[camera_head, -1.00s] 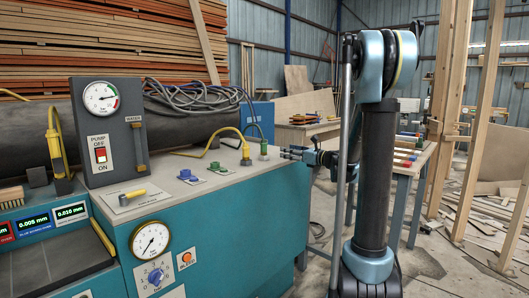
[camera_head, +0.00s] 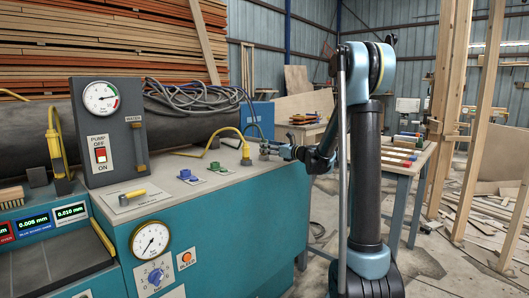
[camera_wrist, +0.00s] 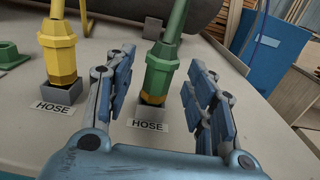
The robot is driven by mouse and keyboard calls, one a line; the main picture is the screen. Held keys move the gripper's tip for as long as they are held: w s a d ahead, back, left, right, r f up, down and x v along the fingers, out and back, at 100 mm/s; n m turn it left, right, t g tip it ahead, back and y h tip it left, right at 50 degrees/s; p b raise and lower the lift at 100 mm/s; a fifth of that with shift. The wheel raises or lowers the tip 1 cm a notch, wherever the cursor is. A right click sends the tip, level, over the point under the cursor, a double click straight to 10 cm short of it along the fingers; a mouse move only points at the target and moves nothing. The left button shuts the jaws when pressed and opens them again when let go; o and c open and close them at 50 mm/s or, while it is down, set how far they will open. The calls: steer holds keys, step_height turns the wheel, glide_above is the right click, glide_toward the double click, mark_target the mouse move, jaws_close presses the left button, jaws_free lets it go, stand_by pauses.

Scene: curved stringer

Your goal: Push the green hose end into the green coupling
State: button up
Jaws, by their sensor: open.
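The green hose end (camera_wrist: 160,72) stands upright in a small grey holder behind a HOSE label in the wrist view. My gripper (camera_wrist: 160,60) is open, with one finger on each side of the green hose end. Gaps show between it and both fingers. In the head view my gripper (camera_head: 272,150) is at the bench's far right corner and largely covers the green hose end. The green coupling (camera_head: 214,167) sits on the bench top, left of my gripper. A green part at the left edge of the wrist view (camera_wrist: 10,54) appears to be this coupling.
The yellow hose end (camera_wrist: 58,55) stands in its own holder just left of my left finger. A blue coupling (camera_head: 184,174) is left of the green one. A pump panel (camera_head: 108,130) stands on the bench's left.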

steer(key=x, duration=0.3)
steer(key=shift+w+a, duration=0.25)
steer(key=shift+r, duration=0.1)
steer(key=c, duration=1.1)
